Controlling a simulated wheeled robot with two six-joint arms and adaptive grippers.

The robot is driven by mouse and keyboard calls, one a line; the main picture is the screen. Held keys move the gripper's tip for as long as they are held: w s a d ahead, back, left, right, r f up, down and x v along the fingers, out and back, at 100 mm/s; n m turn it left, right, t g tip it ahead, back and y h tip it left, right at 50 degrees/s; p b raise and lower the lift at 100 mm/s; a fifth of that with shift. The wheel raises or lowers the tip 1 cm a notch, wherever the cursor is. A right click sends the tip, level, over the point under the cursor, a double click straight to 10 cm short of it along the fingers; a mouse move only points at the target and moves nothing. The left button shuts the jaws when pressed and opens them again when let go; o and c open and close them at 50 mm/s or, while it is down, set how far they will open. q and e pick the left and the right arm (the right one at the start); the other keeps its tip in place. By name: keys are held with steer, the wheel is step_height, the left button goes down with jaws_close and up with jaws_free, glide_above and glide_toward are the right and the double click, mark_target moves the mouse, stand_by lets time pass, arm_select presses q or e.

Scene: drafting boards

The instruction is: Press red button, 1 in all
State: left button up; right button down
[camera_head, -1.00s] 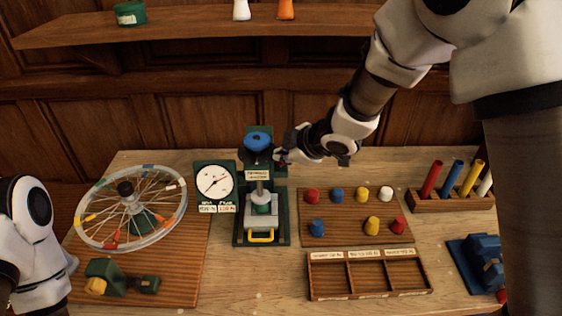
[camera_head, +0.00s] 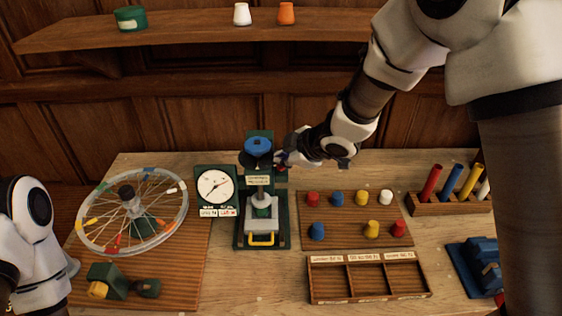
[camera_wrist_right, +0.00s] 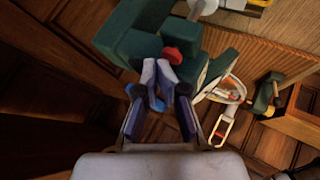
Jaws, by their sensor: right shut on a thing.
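The green press (camera_head: 257,181) with a blue top knob stands at the middle back of the table. In the right wrist view a red button (camera_wrist_right: 172,54) sits on the side of the green press body (camera_wrist_right: 135,38). My right gripper (camera_wrist_right: 158,78) has its blue-grey fingertips close together, right at the red button, and they partly cover it. In the head view my right gripper (camera_head: 283,159) is beside the press's right side, and the button is mostly hidden there. My left arm shows at the left edge, with its gripper not clearly visible.
A dial gauge (camera_head: 216,190) stands left of the press, then a spoked wheel (camera_head: 132,207). On the right are a board with coloured pegs (camera_head: 345,216), a divided tray (camera_head: 368,276), a rack of tubes (camera_head: 452,201) and a blue device (camera_head: 480,265).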

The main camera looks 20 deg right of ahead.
mark_target(283, 167)
steer(key=shift+w+r, duration=0.15)
steer(key=shift+r, duration=0.2)
steer(key=shift+r, duration=0.15)
step_height(283, 167, up, 5)
steer(key=p, duration=0.5)
steer(key=shift+r+p, duration=0.1)
steer(key=shift+p, duration=0.2)
steer(key=shift+f, duration=0.2)
